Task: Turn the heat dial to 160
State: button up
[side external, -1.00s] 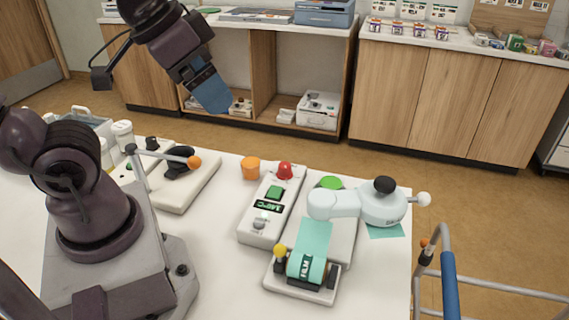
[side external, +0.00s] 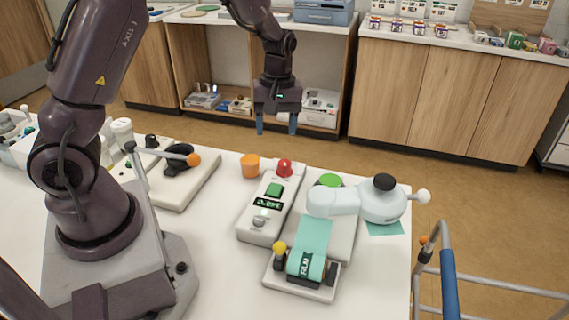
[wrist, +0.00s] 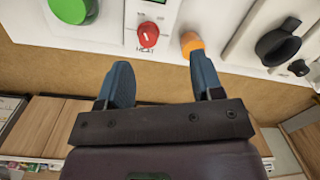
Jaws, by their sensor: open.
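The red heat dial (side external: 285,168) is at the far end of a white control unit (side external: 250,226) on the table. In the wrist view the red dial (wrist: 148,35) has a HEAT label beside it and scale marks that are too small to read. My gripper (side external: 277,124) points down, above and apart from the dial, with its two blue fingers spread and empty. In the wrist view my gripper (wrist: 162,78) has the dial beyond its fingertips, between them and slightly left of centre. The unit's small display (side external: 269,204) is lit, but I cannot read it clearly.
An orange knob (side external: 250,166) stands just left of the dial. A green button (side external: 273,190) is on the unit. A green disc (side external: 330,180) and a white sealer-like arm (side external: 350,202) are to the right. A lever with an orange ball (side external: 193,160) is at left.

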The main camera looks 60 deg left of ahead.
aim_at(285, 162)
jog(key=w+f+n, duration=0.1)
jog(key=f, duration=0.3)
jog(key=w+a+f+n, duration=0.1)
jog(key=f+n, duration=0.1)
jog(key=f, duration=0.2)
jog(key=w+f+n, duration=0.1)
jog(key=f, duration=0.4)
jog(key=shift+a+t, duration=0.35)
jog(key=shift+t, duration=0.05)
jog(key=shift+r, duration=0.1)
jog(key=shift+c, duration=0.3)
jog(key=c, duration=0.9)
jog(key=shift+o, duration=0.2)
